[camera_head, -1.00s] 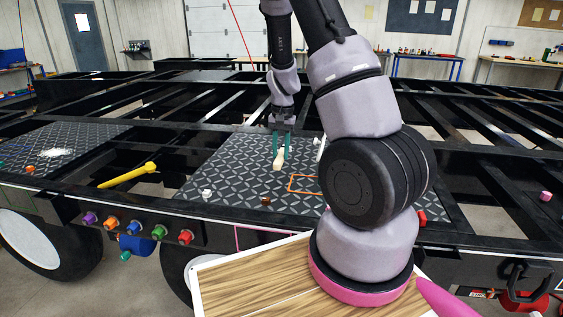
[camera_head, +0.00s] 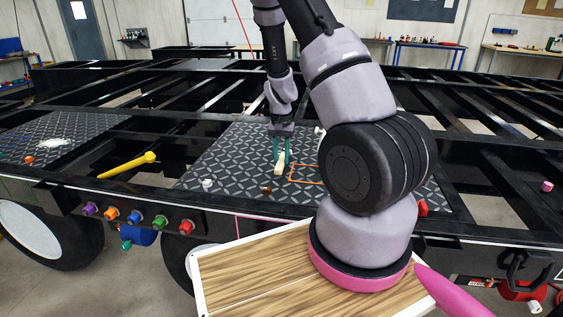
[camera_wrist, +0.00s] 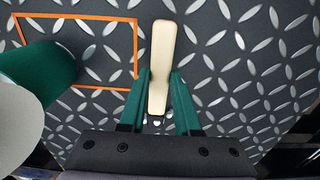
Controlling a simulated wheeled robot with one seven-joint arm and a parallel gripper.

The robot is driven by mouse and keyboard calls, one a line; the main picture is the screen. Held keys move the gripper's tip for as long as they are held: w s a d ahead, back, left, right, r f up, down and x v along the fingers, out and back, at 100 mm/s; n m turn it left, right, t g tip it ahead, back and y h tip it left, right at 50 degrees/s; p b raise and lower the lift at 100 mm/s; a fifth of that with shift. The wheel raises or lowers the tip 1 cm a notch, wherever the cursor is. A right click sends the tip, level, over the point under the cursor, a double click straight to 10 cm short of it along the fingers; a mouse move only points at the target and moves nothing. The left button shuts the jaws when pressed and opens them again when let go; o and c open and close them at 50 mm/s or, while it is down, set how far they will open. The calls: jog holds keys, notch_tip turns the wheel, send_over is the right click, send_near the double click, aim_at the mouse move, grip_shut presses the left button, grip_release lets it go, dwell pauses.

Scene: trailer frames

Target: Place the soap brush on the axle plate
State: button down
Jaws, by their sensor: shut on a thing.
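The soap brush (camera_head: 281,163) has a pale cream body. It also shows in the wrist view (camera_wrist: 161,60), between the two green fingers. My gripper (camera_head: 281,150) is shut on it, just above the axle plate or touching it; I cannot tell which. The gripper also shows in the wrist view (camera_wrist: 161,100). The axle plate (camera_head: 225,160) is dark diamond tread. An orange rectangle outline (camera_head: 291,172) is marked on it, right of the brush in the head view. In the wrist view the outline (camera_wrist: 136,50) lies just left of the brush.
A green and white object (camera_wrist: 45,75) stands left of the brush in the wrist view. A white piece (camera_head: 207,183) and a brown piece (camera_head: 266,190) sit near the plate's front edge. A yellow tool (camera_head: 127,165) lies on the frame at left. Open gaps lie between beams.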

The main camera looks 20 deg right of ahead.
jog(key=shift+s+f, duration=0.1)
jog(key=shift+f, duration=1.05)
jog(key=c, duration=0.6)
grip_release()
jog(key=shift+f, duration=0.1)
notch_tip(320, 180, up, 11)
notch_tip(320, 180, up, 11)
jog(key=t+y, duration=0.2)
send_over(282, 160)
jog(key=s+a, duration=0.2)
jog(key=a, duration=0.1)
jog(key=shift+s+a+r+n+t, duration=0.45)
jog(key=shift+s+a+r+t, duration=0.5)
jog(key=shift+s+r, duration=2.35)
jog(key=shift+s+a+r+n+t, duration=0.4)
jog(key=shift+s+a+r+t, duration=0.55)
jog(key=shift+s+r, duration=2.3)
jog(key=shift+s+a+r+n+t, duration=0.6)
jog(key=shift+s+a+r, duration=0.55)
jog(key=shift+s+r, duration=2.15)
